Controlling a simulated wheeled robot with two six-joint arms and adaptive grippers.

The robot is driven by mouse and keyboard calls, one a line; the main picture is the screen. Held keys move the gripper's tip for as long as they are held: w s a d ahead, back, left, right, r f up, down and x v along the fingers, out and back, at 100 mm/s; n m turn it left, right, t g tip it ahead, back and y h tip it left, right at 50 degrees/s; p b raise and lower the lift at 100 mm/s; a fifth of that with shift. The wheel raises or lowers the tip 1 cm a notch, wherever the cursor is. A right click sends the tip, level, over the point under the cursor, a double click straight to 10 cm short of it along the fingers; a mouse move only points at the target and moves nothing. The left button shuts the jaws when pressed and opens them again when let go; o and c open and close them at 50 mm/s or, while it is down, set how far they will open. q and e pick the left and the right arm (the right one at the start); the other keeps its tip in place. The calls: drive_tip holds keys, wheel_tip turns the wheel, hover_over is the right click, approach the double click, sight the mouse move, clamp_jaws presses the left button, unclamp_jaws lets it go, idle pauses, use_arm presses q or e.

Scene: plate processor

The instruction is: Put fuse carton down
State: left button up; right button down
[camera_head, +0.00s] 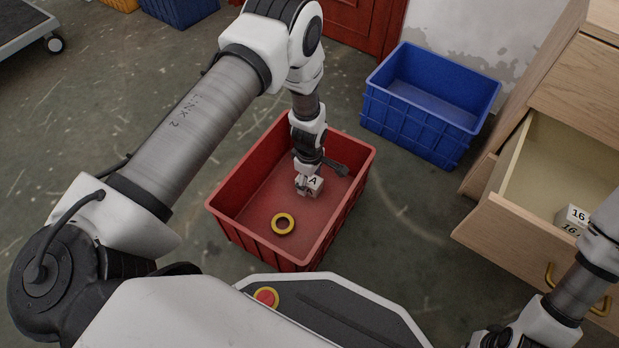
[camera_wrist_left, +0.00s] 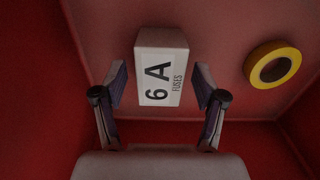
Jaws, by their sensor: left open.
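The fuse carton (camera_head: 315,184) is a small white box inside the red crate (camera_head: 235,229), apparently on its floor. In the left wrist view the carton (camera_wrist_left: 161,73) shows a label reading "6 A FUSES". My left gripper (camera_head: 308,189) reaches down into the crate at the carton. In the left wrist view its two fingers (camera_wrist_left: 160,88) are open, one on each side of the carton, with a visible gap on both sides. The carton's underside is hidden.
A yellow ring, like a tape roll (camera_head: 283,224), lies on the crate floor near the carton. An empty blue crate (camera_head: 411,136) stands behind to the right. An open wooden drawer (camera_head: 505,232) at the right holds a white carton marked 16 (camera_head: 575,217).

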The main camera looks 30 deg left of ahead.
sight(309, 180)
use_arm(q)
drive_tip(key=shift+r, duration=0.1)
wheel_tip(309, 180, up, 13)
drive_tip(key=p, duration=0.8)
